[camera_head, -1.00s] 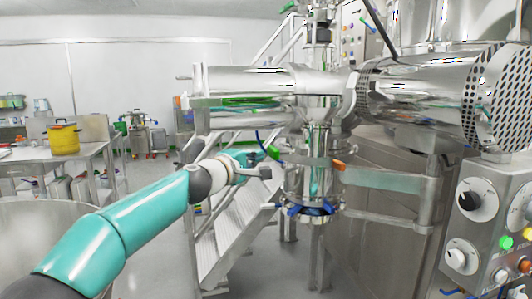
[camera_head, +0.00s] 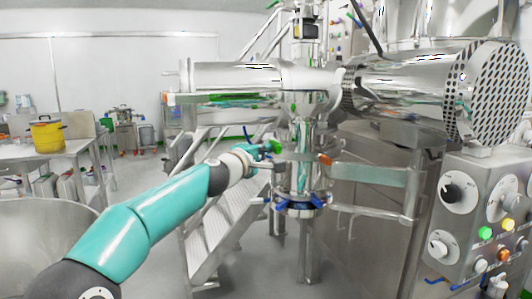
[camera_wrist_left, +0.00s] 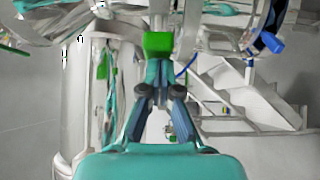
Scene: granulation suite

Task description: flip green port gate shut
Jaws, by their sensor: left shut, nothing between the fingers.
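The green port gate handle (camera_head: 272,147) is a small green tab on the left side of the steel vertical port column (camera_head: 300,170). In the left wrist view it is a green block (camera_wrist_left: 158,42) straight beyond my fingertips. My left gripper (camera_head: 262,160) is at the handle, on its left. In the wrist view its fingers (camera_wrist_left: 158,72) are drawn together and empty, just below the green block. I cannot tell whether they touch it. Part of the gate behind the gripper is hidden. My right gripper is not in view.
An orange tab (camera_head: 325,160) sits on the column's right side, with blue clamps (camera_head: 297,203) below. Metal stairs (camera_head: 222,225) stand behind my arm. A control panel (camera_head: 480,215) is at the right. A yellow pot (camera_head: 47,136) stands on a table at the left.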

